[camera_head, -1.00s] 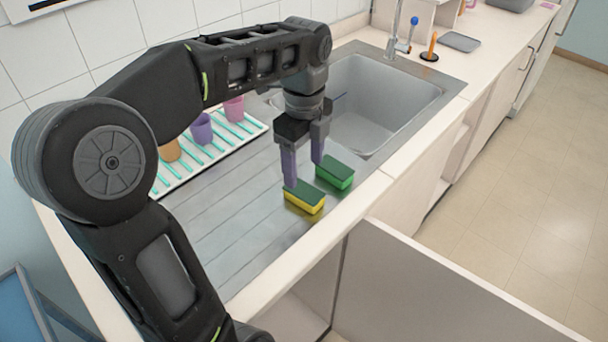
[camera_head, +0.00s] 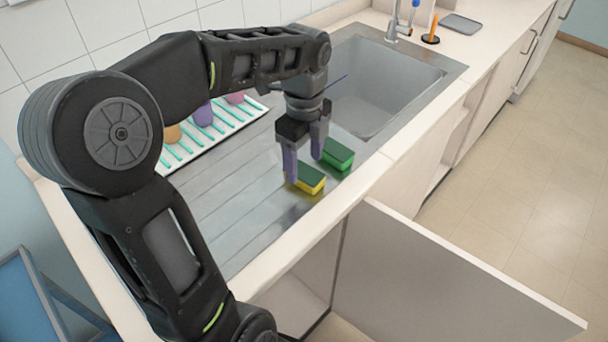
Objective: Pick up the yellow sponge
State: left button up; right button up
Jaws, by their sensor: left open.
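The yellow sponge (camera_head: 312,187), with a dark green top, lies on the steel drainboard left of the sink basin. My left gripper (camera_head: 304,169) points down at it with its two purple-grey fingers apart. One finger overlaps the sponge's left end in the picture. The other is behind it, near the green sponge. The jaws look empty, and I cannot tell whether a finger touches the sponge. A green sponge (camera_head: 338,159) lies just behind and to the right. My right gripper is out of view.
The sink basin (camera_head: 375,95) and faucet (camera_head: 394,22) are beyond the sponges. A white rack (camera_head: 228,128) with colored cups stands on the left of the drainboard. An open cabinet door (camera_head: 440,270) juts out below the counter. The front drainboard is clear.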

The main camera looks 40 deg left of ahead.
aim_at(304, 171)
pick_arm(q)
notch_tip(304, 171, down, 4)
jog(key=shift+r, duration=0.1)
jog(key=shift+c, duration=0.3)
dwell(0.3)
jog(key=c, duration=1.4)
